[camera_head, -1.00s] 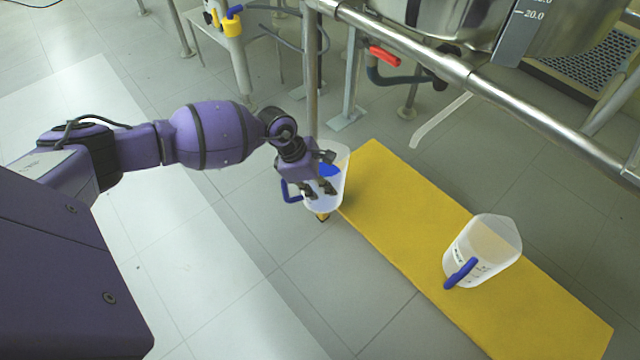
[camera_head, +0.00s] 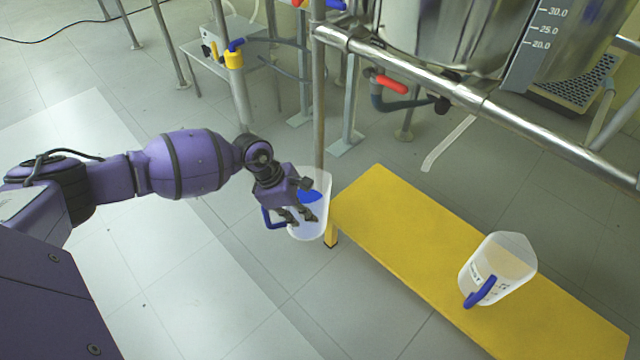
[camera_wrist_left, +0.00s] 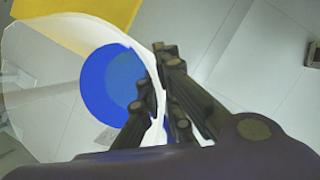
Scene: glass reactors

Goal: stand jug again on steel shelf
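A translucent white jug (camera_head: 322,184) with a blue handle (camera_head: 270,219) and a blue round patch (camera_head: 308,196) is at the left end of the yellow bench. My left gripper (camera_head: 298,217) is on it; the jug (camera_wrist_left: 40,85) also shows in the left wrist view. There, the dark fingers (camera_wrist_left: 160,95) close on either side of its wall. The jug appears held in the air beside the bench end, roughly upright. I see no clear label marking the steel shelf; a small grey metal shelf (camera_head: 200,56) stands at the back left. My right gripper is not in view.
A second white jug (camera_head: 503,258) with a blue handle stands on the yellow bench (camera_head: 410,240). A steel rail (camera_head: 420,72) and a large steel vessel (camera_head: 440,40) lie behind. A vertical post (camera_head: 319,110) rises just behind the held jug. The floor at left is clear.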

